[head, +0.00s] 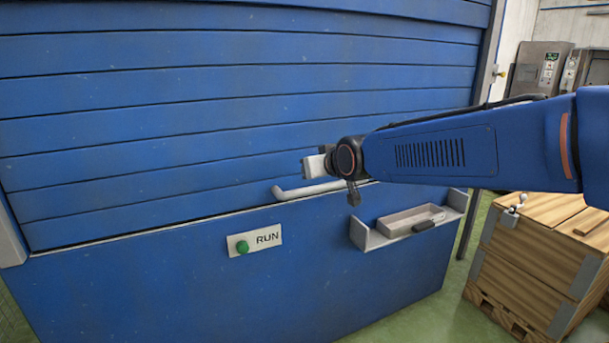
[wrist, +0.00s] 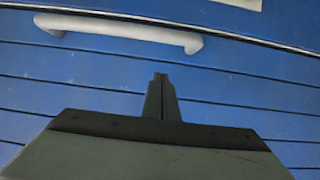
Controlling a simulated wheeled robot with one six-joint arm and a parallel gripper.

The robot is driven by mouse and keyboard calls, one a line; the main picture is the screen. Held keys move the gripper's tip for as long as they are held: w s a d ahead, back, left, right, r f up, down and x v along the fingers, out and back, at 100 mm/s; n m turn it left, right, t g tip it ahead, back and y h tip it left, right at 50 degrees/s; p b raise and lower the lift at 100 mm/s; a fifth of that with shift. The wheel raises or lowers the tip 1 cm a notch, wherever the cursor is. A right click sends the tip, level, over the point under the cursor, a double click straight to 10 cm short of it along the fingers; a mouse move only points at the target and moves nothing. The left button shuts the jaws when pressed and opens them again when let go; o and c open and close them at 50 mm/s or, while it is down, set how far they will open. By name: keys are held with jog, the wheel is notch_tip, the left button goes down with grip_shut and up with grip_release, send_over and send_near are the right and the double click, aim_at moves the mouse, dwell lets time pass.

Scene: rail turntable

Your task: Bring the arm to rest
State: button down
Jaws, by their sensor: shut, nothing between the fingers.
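My arm reaches in from the right in the head view, in front of a blue slatted shutter (head: 220,90). My gripper shows at the end of my arm, largely hidden behind my wrist in the head view; in the wrist view my gripper (wrist: 160,78) is shut and empty. A pale bar handle (head: 292,191) sits at the shutter's lower edge, below and left of my wrist. In the wrist view the handle (wrist: 120,32) lies beyond the fingertips, and a gap of blue shows between them.
A RUN plate (head: 265,238) with a green button (head: 242,246) is on the blue panel below. A small shelf (head: 365,238) holds a shallow tray (head: 405,221) and a dark object. A wooden crate (head: 520,270) stands at the right. Green floor shows between.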

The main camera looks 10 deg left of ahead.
jog(key=s+d+f+m+g+h, duration=0.1)
jog(key=s+d+f+h, duration=0.1)
jog(key=s+d, duration=0.55)
jog(key=s+d+f+m+h, duration=0.15)
jog(key=s+d, duration=0.25)
jog(key=d, duration=0.6)
jog(key=s+d+f+m+g+h, duration=0.1)
jog(key=s+d+f, duration=0.3)
jog(key=d, duration=0.5)
jog(key=s+d+f+m+g+h, duration=0.1)
jog(key=s+d+f, duration=0.2)
jog(key=s, duration=0.4)
jog(key=s+d+f+m+g, duration=0.1)
jog(key=s+d+f, duration=0.3)
jog(key=s, duration=0.3)
jog(key=s+d+f+m+g+h, duration=0.1)
jog(key=s+d+f+g, duration=0.1)
jog(key=s+d, duration=0.3)
jog(key=shift+s+d+f+h, duration=0.35)
jog(key=shift+s+f, duration=0.5)
jog(key=shift+s, duration=0.25)
